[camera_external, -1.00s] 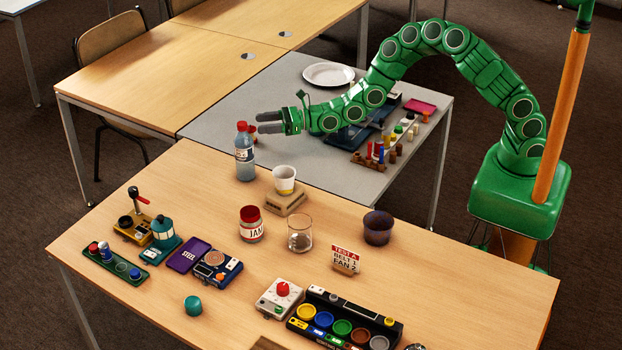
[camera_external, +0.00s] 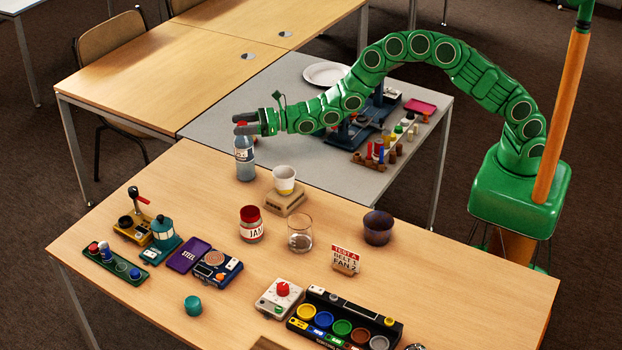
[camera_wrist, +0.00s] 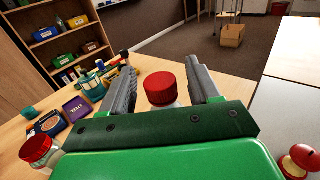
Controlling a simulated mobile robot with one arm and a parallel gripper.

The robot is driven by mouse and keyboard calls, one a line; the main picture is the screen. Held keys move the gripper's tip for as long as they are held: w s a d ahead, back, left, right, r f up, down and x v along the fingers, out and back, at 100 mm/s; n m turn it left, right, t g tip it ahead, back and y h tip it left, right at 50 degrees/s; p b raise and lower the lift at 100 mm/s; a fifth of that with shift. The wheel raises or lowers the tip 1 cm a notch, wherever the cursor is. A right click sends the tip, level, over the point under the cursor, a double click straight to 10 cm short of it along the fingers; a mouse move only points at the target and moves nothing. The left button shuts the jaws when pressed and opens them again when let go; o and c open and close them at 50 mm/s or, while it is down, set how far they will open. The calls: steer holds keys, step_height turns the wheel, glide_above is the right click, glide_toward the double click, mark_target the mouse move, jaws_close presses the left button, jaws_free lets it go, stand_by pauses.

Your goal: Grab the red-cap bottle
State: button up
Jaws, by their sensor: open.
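The red-cap bottle (camera_external: 245,161) is clear with bluish liquid and a label. It stands upright near the back left edge of the wooden table (camera_external: 130,228). My gripper (camera_external: 244,124) is at the height of its cap and hides most of the cap in the external view. In the wrist view the red cap (camera_wrist: 160,88) sits between the two fingers of my gripper (camera_wrist: 162,80). The fingers are open, with a gap on each side of the cap. The lower bottle is hidden there by the gripper body.
A cup (camera_external: 284,180) on a small block stands just right of the bottle. A red-lidded jam jar (camera_external: 251,224) and a glass (camera_external: 300,234) stand nearer the front. A grey table (camera_external: 215,124) with racks adjoins behind. The wooden table's left back corner area is clear.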

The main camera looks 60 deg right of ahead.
jaws_close()
stand_by(0.3)
steer(key=shift+r, duration=0.1)
